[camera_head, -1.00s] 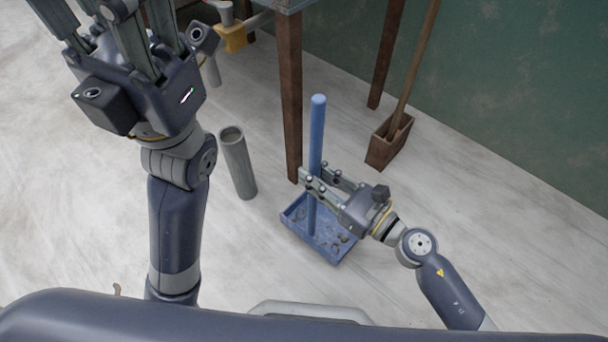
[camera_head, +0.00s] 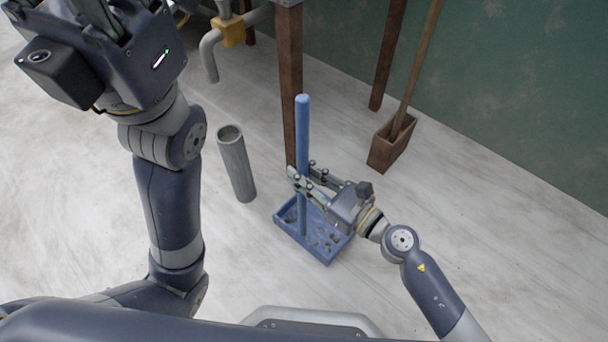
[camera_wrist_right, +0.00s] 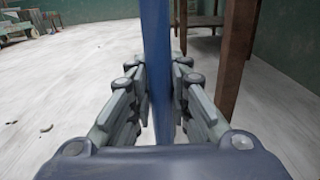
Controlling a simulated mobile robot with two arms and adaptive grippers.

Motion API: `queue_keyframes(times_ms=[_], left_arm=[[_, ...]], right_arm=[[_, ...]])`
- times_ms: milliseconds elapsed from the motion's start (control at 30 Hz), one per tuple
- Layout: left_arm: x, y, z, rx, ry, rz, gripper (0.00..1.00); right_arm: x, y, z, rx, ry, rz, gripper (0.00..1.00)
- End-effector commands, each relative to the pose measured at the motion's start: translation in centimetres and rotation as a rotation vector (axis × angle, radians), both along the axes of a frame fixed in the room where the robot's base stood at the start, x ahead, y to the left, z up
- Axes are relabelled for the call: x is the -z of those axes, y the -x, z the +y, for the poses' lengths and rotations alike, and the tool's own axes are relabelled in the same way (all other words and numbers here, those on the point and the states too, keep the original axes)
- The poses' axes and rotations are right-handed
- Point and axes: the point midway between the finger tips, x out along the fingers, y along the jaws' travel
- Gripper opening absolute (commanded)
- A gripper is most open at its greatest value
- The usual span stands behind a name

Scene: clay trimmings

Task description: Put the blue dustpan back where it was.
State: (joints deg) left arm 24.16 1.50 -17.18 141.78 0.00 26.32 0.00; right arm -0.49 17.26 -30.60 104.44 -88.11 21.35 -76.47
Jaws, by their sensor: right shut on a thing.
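The blue dustpan (camera_head: 319,250) is a shallow blue tray with a tall upright blue handle (camera_head: 303,130). Several small dark scraps lie in its tray. My right gripper (camera_head: 303,178) is shut on the handle, about midway up. The handle also stands between the fingers in the right wrist view (camera_wrist_right: 158,70). I cannot tell whether the tray touches the floor. My left gripper (camera_head: 110,15) is raised at the upper left, its fingers cut off by the frame's top edge and empty as far as they show.
A grey tube (camera_head: 237,165) stands on the floor left of the dustpan. A wooden table leg (camera_head: 289,80) rises just behind it. A brown wooden box (camera_head: 391,147) with a long stick in it stands by the green wall. The pale floor at far left is clear.

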Motion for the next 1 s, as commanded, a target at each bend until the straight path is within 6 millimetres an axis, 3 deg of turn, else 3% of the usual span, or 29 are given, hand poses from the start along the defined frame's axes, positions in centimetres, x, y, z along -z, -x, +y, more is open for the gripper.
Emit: queue_keyframes(times_ms=[200, 233, 300, 333, 767, 1000], left_arm=[[0.2, 0.2, 0.0, -0.001, -0.001, -0.007, 0.40], [0.0, 0.3, -0.1, 0.000, -0.001, -0.010, 0.40], [-0.1, 0.3, -0.1, 0.000, -0.002, -0.012, 0.40], [-0.1, 0.3, -0.1, 0.000, -0.002, -0.012, 0.40], [-0.5, 0.4, 0.0, 0.001, 0.000, -0.015, 0.40], [0.2, -0.2, 0.0, 0.002, 0.001, 0.009, 0.40]], right_arm=[[0.3, 0.0, 0.0, 0.000, 0.000, -0.003, 0.00], [0.4, 0.0, 0.0, 0.000, 0.000, 0.000, 0.20], [0.3, 0.0, 0.0, 0.000, 0.000, 0.000, 0.36], [0.3, 0.0, 0.0, 0.000, 0.000, 0.000, 0.38], [-0.2, 0.0, 0.0, 0.000, 0.000, 0.000, 0.38], [0.2, 2.8, -3.8, 0.001, 0.002, 0.004, 0.38]])
